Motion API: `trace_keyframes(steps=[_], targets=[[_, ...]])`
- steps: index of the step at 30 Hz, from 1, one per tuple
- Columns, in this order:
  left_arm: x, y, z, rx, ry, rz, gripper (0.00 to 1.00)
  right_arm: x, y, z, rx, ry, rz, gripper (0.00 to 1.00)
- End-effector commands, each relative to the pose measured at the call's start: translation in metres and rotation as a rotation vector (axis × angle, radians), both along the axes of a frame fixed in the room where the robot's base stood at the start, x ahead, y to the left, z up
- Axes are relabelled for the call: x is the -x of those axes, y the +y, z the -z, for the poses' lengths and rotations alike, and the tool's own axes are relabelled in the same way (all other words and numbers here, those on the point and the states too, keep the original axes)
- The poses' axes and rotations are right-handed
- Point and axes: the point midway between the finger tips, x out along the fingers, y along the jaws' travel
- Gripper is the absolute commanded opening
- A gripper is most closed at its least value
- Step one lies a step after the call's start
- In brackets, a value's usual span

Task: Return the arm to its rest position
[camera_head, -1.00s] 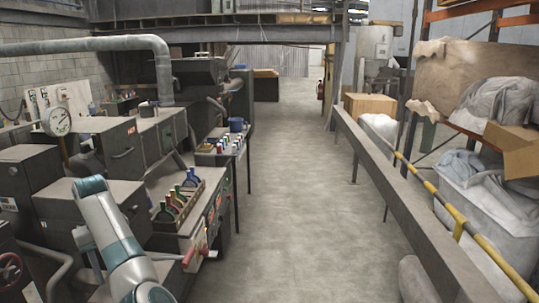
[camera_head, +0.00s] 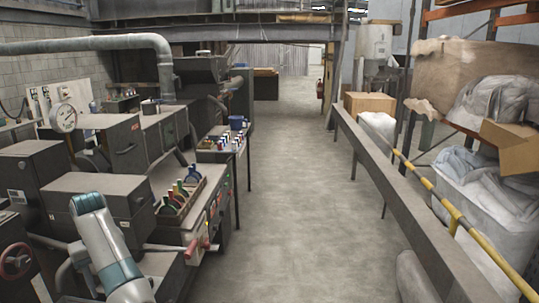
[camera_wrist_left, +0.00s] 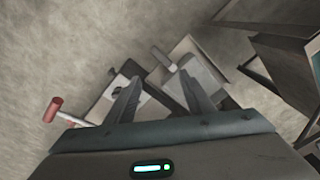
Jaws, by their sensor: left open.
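My left arm (camera_head: 108,250) comes in at the lower left of the head view, in front of the dark machine bench. Beyond the fingers are grey block-like machine parts (camera_wrist_left: 185,70) and a lever with a red end (camera_wrist_left: 53,110). I cannot tell how far the fingers are from these parts. My right arm and gripper are not in view.
The machine bench (camera_head: 165,232) has red-handled levers (camera_head: 191,248) at its front and a rack of coloured handles (camera_head: 180,193). A pipe (camera_head: 80,46) and gauge (camera_head: 63,118) stand behind. The aisle floor (camera_head: 290,220) is clear. A long rail (camera_head: 385,175) bounds it on the right.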

Motion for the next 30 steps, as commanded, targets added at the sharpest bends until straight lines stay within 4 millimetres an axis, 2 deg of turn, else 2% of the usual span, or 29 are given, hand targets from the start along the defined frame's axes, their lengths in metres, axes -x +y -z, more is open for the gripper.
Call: trace_keyframes(steps=[8,13,18,25,30], targets=[[0.028,0.018,0.039,-0.086,-0.004,0.009,0.48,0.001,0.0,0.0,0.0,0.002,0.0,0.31],[0.057,0.031,0.072,-0.174,-0.015,0.043,0.48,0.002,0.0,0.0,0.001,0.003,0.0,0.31],[0.09,0.035,0.104,-0.265,-0.034,0.114,0.48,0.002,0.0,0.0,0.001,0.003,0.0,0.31],[0.136,0.022,0.141,-0.354,-0.062,0.253,0.48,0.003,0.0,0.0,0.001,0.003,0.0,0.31],[0.173,-0.002,0.165,-0.386,-0.087,0.38,0.48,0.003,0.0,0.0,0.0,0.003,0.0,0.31]])
